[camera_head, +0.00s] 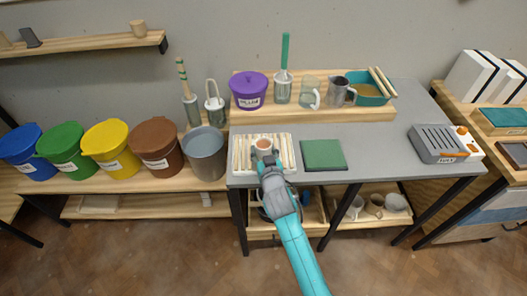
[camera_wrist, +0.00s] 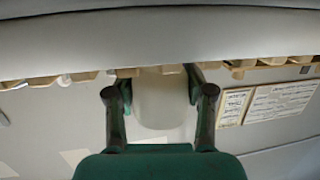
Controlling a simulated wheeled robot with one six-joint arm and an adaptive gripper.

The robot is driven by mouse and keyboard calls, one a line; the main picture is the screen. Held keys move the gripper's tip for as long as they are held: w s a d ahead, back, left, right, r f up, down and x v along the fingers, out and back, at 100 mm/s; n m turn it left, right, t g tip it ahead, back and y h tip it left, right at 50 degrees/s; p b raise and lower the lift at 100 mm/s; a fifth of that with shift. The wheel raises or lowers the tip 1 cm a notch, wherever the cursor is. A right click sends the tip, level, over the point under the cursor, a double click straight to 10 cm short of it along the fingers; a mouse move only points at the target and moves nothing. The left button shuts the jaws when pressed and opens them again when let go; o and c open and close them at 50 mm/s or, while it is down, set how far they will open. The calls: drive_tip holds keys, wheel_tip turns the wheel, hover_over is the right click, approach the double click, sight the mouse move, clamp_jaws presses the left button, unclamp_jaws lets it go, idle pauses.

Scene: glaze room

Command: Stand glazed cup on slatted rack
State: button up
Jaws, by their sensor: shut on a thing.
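The cup (camera_head: 264,143), pale outside with a brownish mouth, is upright over the slatted rack (camera_head: 240,155) in the head view. My gripper (camera_head: 265,155) is shut on it from the front side. I cannot tell whether the cup's base touches the slats. The rack is pale wood and lies at the left front of the grey worktop. In the wrist view, the pale cup (camera_wrist: 160,100) sits between the two dark fingers of my gripper (camera_wrist: 155,90). The cup's lower part is hidden by my gripper in the head view.
A green mat (camera_head: 323,154) lies right of the rack. A grey bucket (camera_head: 205,152) stands close on its left. Behind are a purple-lidded tub (camera_head: 250,92), jugs and a teal basin (camera_head: 368,92) on a raised shelf. The worktop's middle right is clear up to a grey slotted box (camera_head: 436,143).

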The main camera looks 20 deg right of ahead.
drive_tip(key=shift+f, duration=0.35)
drive_tip(key=o, duration=1.3)
drive_tip(key=shift+r, duration=0.2)
drive_tip(key=v, duration=1.2)
drive_tip(key=shift+f, duration=0.1)
